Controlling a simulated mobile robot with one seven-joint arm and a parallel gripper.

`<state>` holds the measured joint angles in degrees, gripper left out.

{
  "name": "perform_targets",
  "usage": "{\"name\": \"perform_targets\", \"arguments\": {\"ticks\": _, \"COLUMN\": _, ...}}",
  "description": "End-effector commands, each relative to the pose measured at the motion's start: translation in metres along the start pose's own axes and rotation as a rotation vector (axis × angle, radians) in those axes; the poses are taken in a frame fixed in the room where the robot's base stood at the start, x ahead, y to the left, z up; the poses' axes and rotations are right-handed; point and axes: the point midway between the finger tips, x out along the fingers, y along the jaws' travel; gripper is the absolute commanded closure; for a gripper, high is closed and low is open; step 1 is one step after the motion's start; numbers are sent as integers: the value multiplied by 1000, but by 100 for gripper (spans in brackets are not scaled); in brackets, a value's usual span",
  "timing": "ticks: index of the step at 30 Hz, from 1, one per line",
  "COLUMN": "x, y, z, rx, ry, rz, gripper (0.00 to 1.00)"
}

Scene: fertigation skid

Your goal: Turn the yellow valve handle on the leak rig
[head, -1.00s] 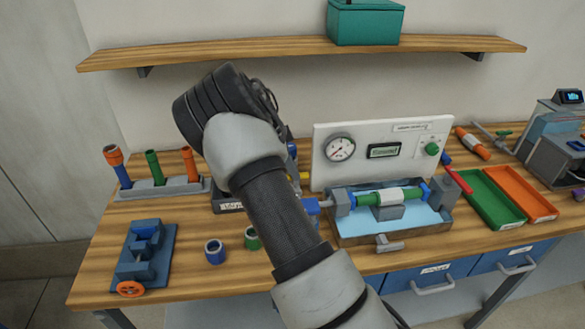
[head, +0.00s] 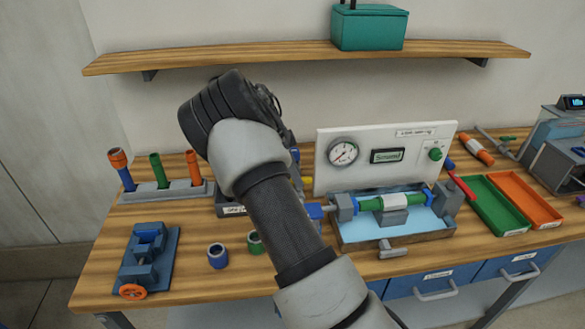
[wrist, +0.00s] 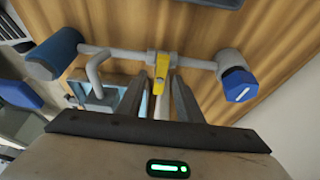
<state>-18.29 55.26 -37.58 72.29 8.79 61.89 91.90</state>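The yellow valve handle (wrist: 161,70) sits on a grey pipe run in the wrist view. My gripper (wrist: 157,84) is open, with its two dark fingers on either side of the handle's lower end. Gaps show between the fingers and the handle, so it is not clamped. In the head view only a small yellow piece (head: 307,180) shows beside my arm; my gripper and most of the pipe there are hidden behind the arm.
A white panel with a gauge (head: 343,153) stands behind a blue water tray (head: 440,233). A blue-capped pipe end (wrist: 239,86) is right of the handle, and a bent grey pipe (wrist: 97,68) is left. A blue vise (head: 165,250) stands front left.

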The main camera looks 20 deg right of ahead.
Motion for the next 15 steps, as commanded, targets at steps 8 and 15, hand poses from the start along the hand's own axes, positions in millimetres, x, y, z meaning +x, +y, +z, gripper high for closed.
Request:
{"name": "perform_targets", "arguments": {"ticks": 8, "x": -40, "y": -1, "z": 0, "rx": -1, "ry": -2, "rz": -6, "gripper": 67}}
{"name": "perform_targets", "arguments": {"ticks": 15, "x": -100, "y": -1, "z": 0, "rx": -1, "ry": -1, "rz": -5, "gripper": 67}}
